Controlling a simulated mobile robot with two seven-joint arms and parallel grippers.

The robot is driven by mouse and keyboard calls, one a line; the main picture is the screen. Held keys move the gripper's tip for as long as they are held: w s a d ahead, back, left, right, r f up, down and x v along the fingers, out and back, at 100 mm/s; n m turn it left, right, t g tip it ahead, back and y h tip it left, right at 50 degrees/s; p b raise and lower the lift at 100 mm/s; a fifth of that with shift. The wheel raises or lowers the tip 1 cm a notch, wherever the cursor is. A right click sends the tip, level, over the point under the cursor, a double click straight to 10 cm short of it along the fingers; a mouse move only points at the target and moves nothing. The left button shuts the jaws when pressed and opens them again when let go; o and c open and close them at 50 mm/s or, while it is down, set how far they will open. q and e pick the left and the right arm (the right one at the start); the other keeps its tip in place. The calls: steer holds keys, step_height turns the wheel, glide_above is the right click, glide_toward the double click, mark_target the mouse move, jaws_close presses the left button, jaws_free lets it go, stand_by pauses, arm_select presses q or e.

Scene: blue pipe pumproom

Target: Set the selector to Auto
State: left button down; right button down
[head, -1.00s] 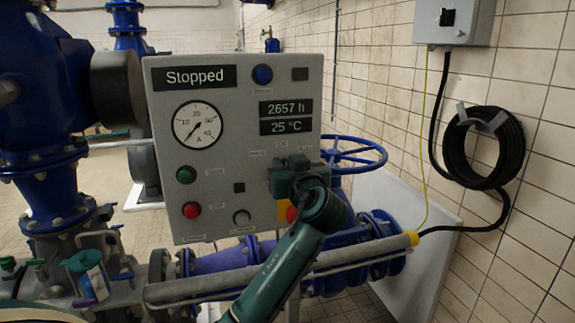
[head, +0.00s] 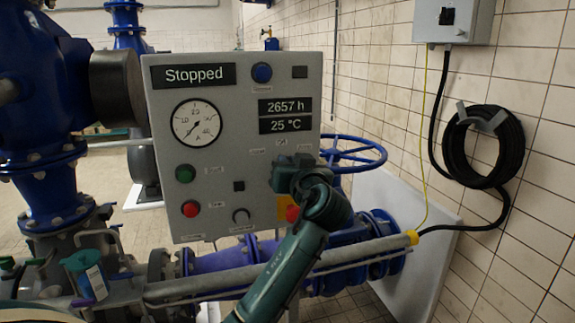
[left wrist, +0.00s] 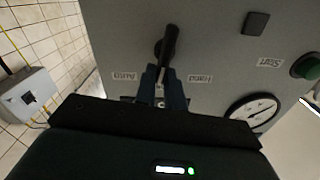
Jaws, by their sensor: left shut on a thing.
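The grey control panel (head: 232,130) stands in the middle of the head view. My left gripper (head: 293,166) is at its right side and hides the selector there. In the left wrist view, which sees the panel upside down, the selector's black handle (left wrist: 169,44) stands out from the panel. The fingers of my left gripper (left wrist: 163,82) are shut on its lower part. The handle is slightly tilted off upright in that picture. The Auto label (left wrist: 123,76) is left of it and the Hand label (left wrist: 200,78) right. My right gripper is not in view.
A green button (head: 185,174), a red button (head: 190,209) and a gauge (head: 196,123) are on the panel's left. A red button on yellow (head: 292,213) is just below my gripper. A blue handwheel (head: 362,153) is close behind at right. The display reads Stopped (head: 193,75).

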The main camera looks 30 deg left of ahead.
arm_select(q)
steer(key=shift+w+d+f+m, duration=0.15)
steer(key=shift+m, duration=1)
steer(key=shift+w+d+f+m, duration=0.1)
steer(key=shift+w+m, duration=0.05)
steer(key=shift+m, duration=0.95)
steer(key=shift+w+d+f+m, duration=0.15)
steer(key=shift+m, duration=1)
steer(key=c, duration=1.5)
jaws_free()
steer(key=b+v, duration=0.3)
steer(key=v, duration=1)
steer(key=shift+s, duration=0.1)
